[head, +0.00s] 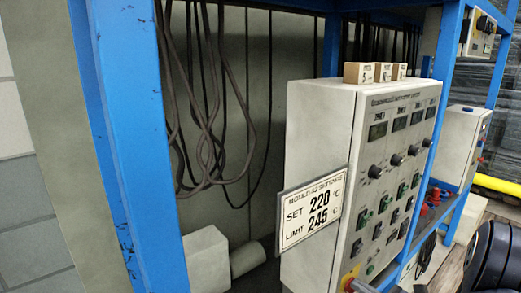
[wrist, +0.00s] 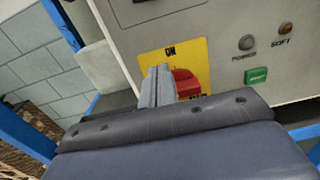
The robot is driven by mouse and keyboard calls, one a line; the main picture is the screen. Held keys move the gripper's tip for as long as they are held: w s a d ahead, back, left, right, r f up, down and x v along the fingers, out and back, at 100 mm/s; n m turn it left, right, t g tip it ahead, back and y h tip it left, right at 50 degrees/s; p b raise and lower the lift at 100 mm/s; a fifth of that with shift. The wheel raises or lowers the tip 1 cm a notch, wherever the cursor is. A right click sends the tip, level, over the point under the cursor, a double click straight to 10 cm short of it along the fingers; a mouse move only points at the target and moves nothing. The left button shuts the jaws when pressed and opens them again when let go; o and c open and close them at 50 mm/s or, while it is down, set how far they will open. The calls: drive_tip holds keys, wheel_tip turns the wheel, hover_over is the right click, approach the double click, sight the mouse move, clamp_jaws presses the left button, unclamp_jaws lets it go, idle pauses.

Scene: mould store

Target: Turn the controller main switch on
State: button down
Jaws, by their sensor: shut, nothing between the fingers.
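The controller (head: 320,150) is a pale grey cabinet on a shelf in the head view, its panel facing right. Its main switch is a red knob (wrist: 186,83) on a yellow plate (wrist: 203,54) in the wrist view. The plate reads "ON" at the top; lettering below the knob is partly hidden. In the head view the yellow plate (head: 351,275) shows only at the bottom edge. My gripper (wrist: 157,72) is shut and empty, its fingers over the plate just left of the knob. I cannot tell whether they touch it. The fingers cover the knob's left side.
A green button (wrist: 257,75) and the POWER (wrist: 246,43) and SOFT (wrist: 285,29) lamps sit right of the switch. A sign (head: 312,208) reads SET 220, LIMIT 245. A blue post (head: 132,140) stands left of the cabinet. Cables (head: 205,110) hang behind.

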drive_tip(key=shift+w+d+f+b, duration=0.2)
drive_tip(key=shift+f+b, duration=0.2)
drive_tip(key=shift+f, duration=0.15)
idle(0.5)
drive_tip(key=shift+w+d+r, duration=0.15)
drive_tip(key=shift+w+d, duration=0.05)
drive_tip(key=shift+d, duration=0.2)
idle(0.5)
drive_tip(key=shift+w+d, duration=0.45)
drive_tip(key=shift+d, duration=0.05)
idle(0.5)
drive_tip(key=shift+w+d+r, duration=0.1)
drive_tip(key=shift+d+r, duration=0.1)
drive_tip(key=shift+r, duration=0.05)
drive_tip(key=shift+s+d, duration=0.15)
drive_tip(key=shift+s, duration=0.05)
drive_tip(key=v, duration=0.5)
drive_tip(key=shift+s+d, duration=0.1)
drive_tip(key=shift+s, duration=0.05)
